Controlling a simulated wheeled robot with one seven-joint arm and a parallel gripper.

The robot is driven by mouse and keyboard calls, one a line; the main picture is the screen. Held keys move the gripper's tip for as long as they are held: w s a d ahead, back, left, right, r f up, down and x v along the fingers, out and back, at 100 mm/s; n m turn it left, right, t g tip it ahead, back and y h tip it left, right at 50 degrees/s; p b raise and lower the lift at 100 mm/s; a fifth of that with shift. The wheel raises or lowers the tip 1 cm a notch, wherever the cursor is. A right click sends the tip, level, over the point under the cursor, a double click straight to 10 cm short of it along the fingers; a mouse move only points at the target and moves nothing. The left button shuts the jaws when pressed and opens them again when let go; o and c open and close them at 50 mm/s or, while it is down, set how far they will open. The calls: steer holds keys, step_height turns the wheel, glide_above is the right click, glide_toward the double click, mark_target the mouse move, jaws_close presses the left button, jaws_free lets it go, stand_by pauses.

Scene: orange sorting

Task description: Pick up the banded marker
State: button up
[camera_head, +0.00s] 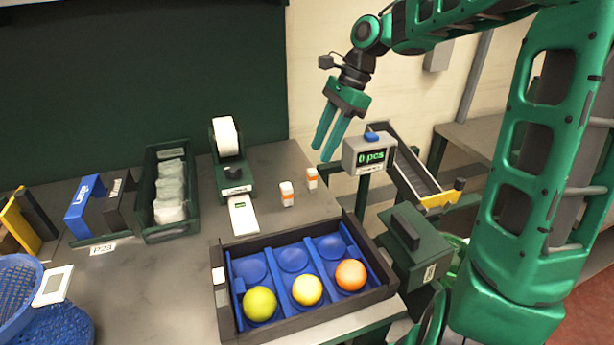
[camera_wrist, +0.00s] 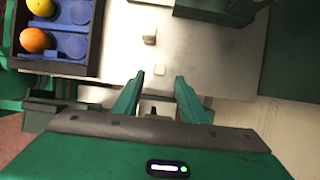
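Two small white markers with orange bands stand on the grey table. The left one (camera_head: 287,194) is behind the fruit tray, and the right one (camera_head: 311,178) is a little farther back. In the wrist view they look like small pale blocks, one higher up (camera_wrist: 149,37) and one (camera_wrist: 159,70) just beyond the fingertips; their bands cannot be made out there. My gripper (camera_head: 325,153) hangs in the air above and slightly right of the right marker. Its two teal fingers (camera_wrist: 160,78) are apart, with nothing held between them.
A dark tray (camera_head: 222,317) with blue cups holds a green, a yellow and an orange fruit in front. A label printer (camera_head: 229,165) stands left of the markers. A counter display (camera_head: 369,153) and a chute (camera_head: 405,172) are close on the right. The table around the markers is clear.

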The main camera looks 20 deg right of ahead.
mark_target(314, 169)
steer(key=x, duration=0.9)
steer(key=shift+d+f, duration=0.2)
steer(key=shift+f, duration=0.05)
jaws_close()
